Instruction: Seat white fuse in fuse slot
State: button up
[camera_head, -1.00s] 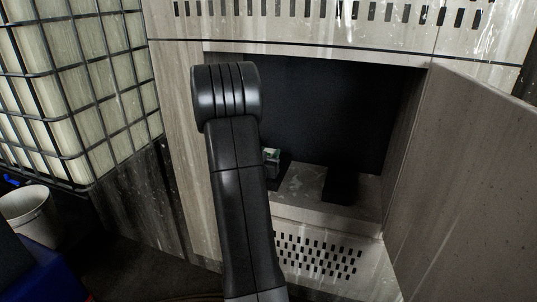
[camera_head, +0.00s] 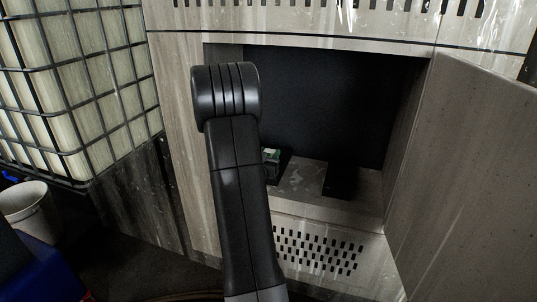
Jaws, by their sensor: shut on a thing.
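My arm (camera_head: 235,170) rises through the middle of the view, in front of the left part of an open cabinet recess. My gripper is hidden behind the arm, so I cannot see its fingers or anything between them. A small whitish and green piece (camera_head: 270,156) shows just right of the arm, at a dark block (camera_head: 281,166) on the recess floor. I cannot tell whether this piece is the white fuse or whether the dark block has the fuse slot. A second black block (camera_head: 342,179) stands farther right on the floor.
The grey cabinet (camera_head: 178,110) has an open door (camera_head: 470,160) on the right and a perforated panel (camera_head: 315,251) below the recess. A caged white tank (camera_head: 75,80) and a white bucket (camera_head: 25,205) stand at the left.

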jog(key=shift+f+b, duration=0.45)
jog(key=shift+f, duration=0.45)
jog(key=o, duration=1.1)
jog(key=p+v, duration=0.3)
jog(key=v, duration=1.1)
jog(key=shift+w, duration=0.1)
